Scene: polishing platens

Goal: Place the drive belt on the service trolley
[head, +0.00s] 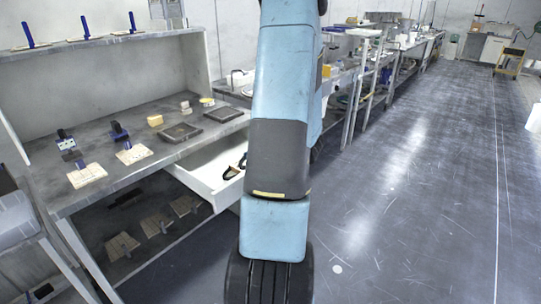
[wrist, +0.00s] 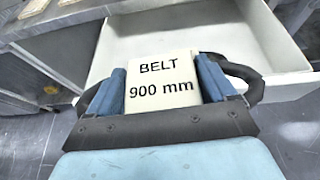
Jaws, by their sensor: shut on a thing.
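The drive belt (wrist: 246,72) is a black loop with a cream sleeve (wrist: 160,82) reading "BELT 900 mm". My gripper (wrist: 160,74) is shut on that sleeve, one blue finger on each side, and black loops stick out left and right. In the wrist view the belt is over or in an open white drawer (wrist: 190,28); I cannot tell its height. In the head view part of the black belt (head: 232,172) shows at the drawer (head: 198,177), while my arm hides the gripper. I cannot identify the service trolley with certainty.
A grey workbench (head: 130,178) at left holds wooden blocks, dark square plates (head: 180,132) and small tools. More wooden pieces lie on its lower shelf (head: 95,245). A long bench line runs back behind my arm. The floor (head: 420,190) at right is clear. A small wooden-topped stand (head: 510,62) stands far off.

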